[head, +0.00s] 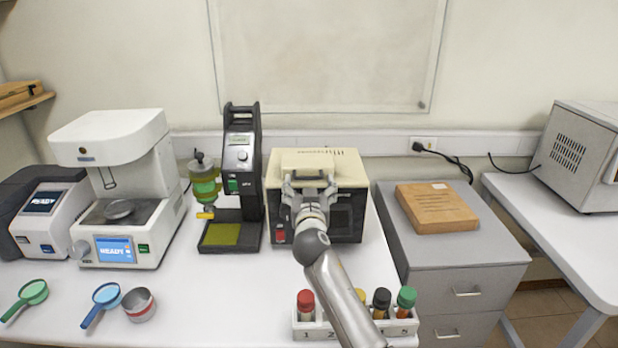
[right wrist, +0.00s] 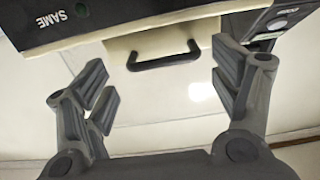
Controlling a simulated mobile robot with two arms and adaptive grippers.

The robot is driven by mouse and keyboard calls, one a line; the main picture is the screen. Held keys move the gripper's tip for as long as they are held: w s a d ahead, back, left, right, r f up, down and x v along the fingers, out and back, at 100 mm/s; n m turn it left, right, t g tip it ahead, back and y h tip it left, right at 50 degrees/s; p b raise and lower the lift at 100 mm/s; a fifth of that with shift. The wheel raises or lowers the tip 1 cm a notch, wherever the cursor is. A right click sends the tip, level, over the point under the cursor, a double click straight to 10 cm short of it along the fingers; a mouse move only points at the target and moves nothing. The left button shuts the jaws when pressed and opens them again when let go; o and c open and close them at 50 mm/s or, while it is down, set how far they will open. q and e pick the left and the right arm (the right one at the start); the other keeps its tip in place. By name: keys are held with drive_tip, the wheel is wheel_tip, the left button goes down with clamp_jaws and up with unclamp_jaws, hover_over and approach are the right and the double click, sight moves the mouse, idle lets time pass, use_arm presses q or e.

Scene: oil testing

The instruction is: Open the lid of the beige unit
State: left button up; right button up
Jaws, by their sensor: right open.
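The beige unit (head: 345,162) stands against the wall at the back of the white bench, with a dark front and a red switch low on its left. A lighter raised block on its top looks like the lid (head: 306,159); it appears closed. My right gripper (head: 309,178) is in front of the lid and hides part of it. In the right wrist view, my right gripper (right wrist: 160,72) is open and empty. A black handle (right wrist: 165,61) on a beige face shows between and beyond its fingertips. My left gripper is out of view.
A black device (head: 241,155) stands close to the left of the unit. A white rack (head: 310,329) with several capped tubes lies under my right forearm. A grey cabinet (head: 455,250) with a wooden box (head: 437,208) is to the right.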

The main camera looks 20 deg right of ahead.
sight(308, 170)
drive_tip(key=shift+w+d+r, duration=0.15)
drive_tip(key=shift+w+d, duration=0.05)
drive_tip(key=shift+w, duration=0.45)
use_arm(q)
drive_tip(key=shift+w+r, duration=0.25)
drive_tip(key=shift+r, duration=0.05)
use_arm(e)
drive_tip(key=shift+w+d, duration=0.15)
drive_tip(key=shift+w, duration=0.35)
